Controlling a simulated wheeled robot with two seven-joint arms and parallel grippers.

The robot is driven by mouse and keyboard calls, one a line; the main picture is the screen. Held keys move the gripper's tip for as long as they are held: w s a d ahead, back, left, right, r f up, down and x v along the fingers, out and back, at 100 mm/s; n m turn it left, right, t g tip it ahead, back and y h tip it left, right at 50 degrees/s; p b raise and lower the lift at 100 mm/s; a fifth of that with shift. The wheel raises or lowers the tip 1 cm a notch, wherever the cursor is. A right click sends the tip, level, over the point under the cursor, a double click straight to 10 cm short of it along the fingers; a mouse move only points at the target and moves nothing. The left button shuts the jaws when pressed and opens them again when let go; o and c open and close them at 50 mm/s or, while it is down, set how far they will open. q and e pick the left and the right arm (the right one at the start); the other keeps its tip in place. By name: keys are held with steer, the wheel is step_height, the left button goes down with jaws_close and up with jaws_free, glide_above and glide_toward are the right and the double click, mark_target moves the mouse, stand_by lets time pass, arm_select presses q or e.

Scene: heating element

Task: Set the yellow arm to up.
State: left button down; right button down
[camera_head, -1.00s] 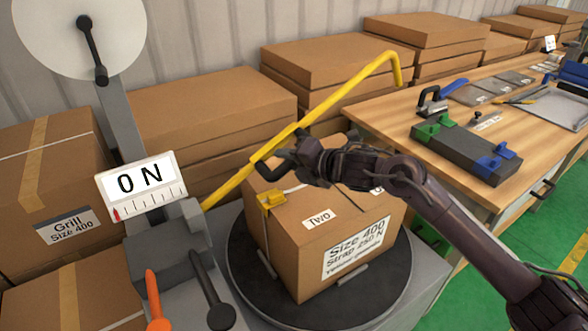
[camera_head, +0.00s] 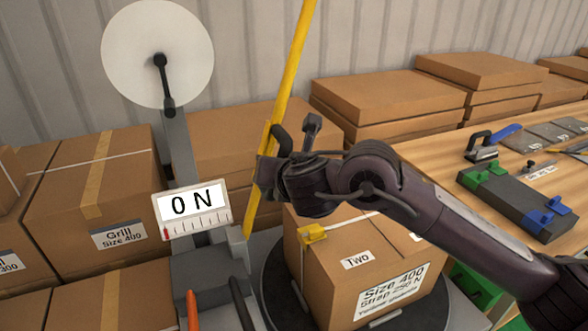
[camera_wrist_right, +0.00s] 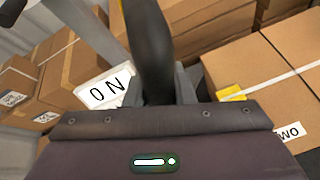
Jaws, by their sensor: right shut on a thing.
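The yellow arm (camera_head: 291,75) stands steep, close to upright, leaning a little to the right, and its top runs out of the head view. Its lower end meets the grey machine beside the force display (camera_head: 192,210), which reads 0 N. My right gripper (camera_head: 272,150) is shut on the yellow arm at about its middle. In the right wrist view a dark bar (camera_wrist_right: 150,45) stands up in front of the gripper, and the fingertips are mostly hidden. My left gripper does not show.
A strapped box (camera_head: 340,270) marked Two sits on a dark round turntable (camera_head: 275,290), below my right arm. A white reel (camera_head: 157,52) stands on the machine's post. Stacked cartons (camera_head: 400,95) line the wall.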

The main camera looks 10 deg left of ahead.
steer(key=shift+s+a+r+n, duration=0.2)
steer(key=shift+s+a+n, duration=0.1)
steer(key=shift+s+a, duration=0.25)
steer(key=shift+w, duration=0.1)
steer(key=c, duration=1.2)
jaws_free()
steer(key=shift+a, duration=0.1)
steer(key=shift+c, duration=0.2)
steer(key=p+v, duration=0.1)
steer(key=v, duration=0.6)
steer(key=shift+s, duration=0.35)
